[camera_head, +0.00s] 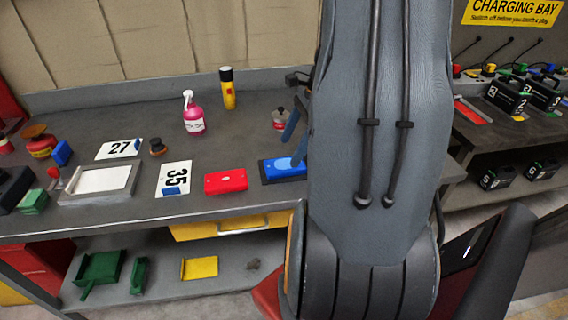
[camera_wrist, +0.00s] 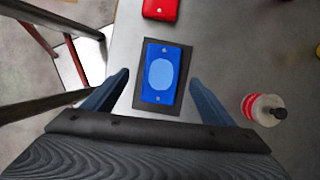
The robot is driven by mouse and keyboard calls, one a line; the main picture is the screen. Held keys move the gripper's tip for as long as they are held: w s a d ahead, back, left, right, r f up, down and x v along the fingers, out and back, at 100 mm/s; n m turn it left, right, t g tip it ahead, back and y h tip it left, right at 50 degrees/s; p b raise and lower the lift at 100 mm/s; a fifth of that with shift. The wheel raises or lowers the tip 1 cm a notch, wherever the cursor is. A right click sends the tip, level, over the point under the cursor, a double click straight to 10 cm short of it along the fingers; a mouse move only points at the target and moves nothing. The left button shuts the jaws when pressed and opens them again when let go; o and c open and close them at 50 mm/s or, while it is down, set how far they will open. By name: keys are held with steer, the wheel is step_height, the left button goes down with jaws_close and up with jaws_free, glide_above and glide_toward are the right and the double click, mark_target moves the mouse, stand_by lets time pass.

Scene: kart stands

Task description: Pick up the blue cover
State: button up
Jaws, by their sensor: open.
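The blue cover (camera_wrist: 163,55) is a flat rectangle with a light blue oval and a small screw dot near each end. It lies on a dark rectangular pad (camera_wrist: 160,108) on the grey bench. In the head view the blue cover (camera_head: 276,170) is at the bench's front edge, its right side hidden by my arm. My gripper (camera_wrist: 160,77) is open and empty, one blue finger on each side of the cover, apart from it. In the head view the fingers of my gripper (camera_head: 293,137) show above and behind the cover.
A red cover (camera_head: 226,181) lies left of the blue one. A pink spray bottle (camera_head: 193,115) and a yellow can (camera_head: 228,90) stand farther back. The bench between is clear.

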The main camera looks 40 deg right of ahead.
mark_target(285, 163)
steer(key=shift+d+p+x, duration=0.15)
steer(key=shift+p+x, duration=0.15)
steer(key=shift+x, duration=0.65)
steer(key=shift+d+p+x, duration=0.15)
steer(key=shift+p+x, duration=0.1)
steer(key=shift+x, duration=0.7)
steer(key=shift+d+p+x, duration=0.2)
steer(key=shift+p+x, duration=0.1)
steer(key=shift+x, duration=0.7)
steer(key=shift+s+f, duration=0.1)
steer(key=shift+f, duration=0.1)
steer(key=c, duration=1.2)
steer(key=shift+r, duration=0.1)
steer(key=shift+c, duration=0.2)
